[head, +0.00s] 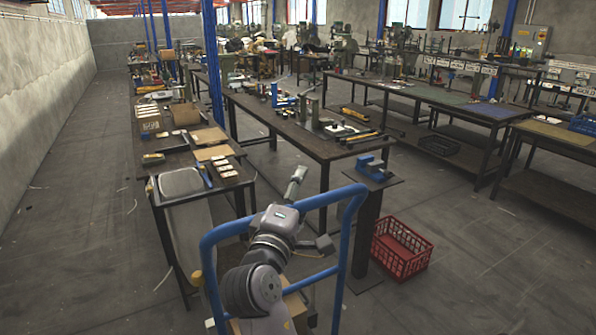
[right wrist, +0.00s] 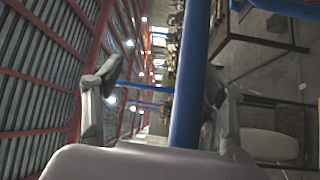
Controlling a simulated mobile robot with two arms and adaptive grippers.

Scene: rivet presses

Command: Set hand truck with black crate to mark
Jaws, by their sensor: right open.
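A hand truck with a blue tube frame (head: 334,195) stands upright close in front of me. A light brown box (head: 296,308) shows low behind its frame, partly hidden by my arm; I see no black crate on it. My right gripper (head: 310,212) is at the upper bar of the frame, fingers spread. In the right wrist view, the blue bar (right wrist: 190,75) runs past the open fingers, nearer the right one; contact cannot be told. A black crate (head: 437,146) sits low under a bench at the back right. No floor mark is discernible. My left gripper is out of view.
A red crate (head: 402,250) stands on the floor right of the hand truck, beside a black pedestal with a blue vise (head: 374,168). A workbench (head: 165,215) stands close on the left. Open floor (head: 480,265) lies at the right, and an aisle (head: 90,180) along the left wall.

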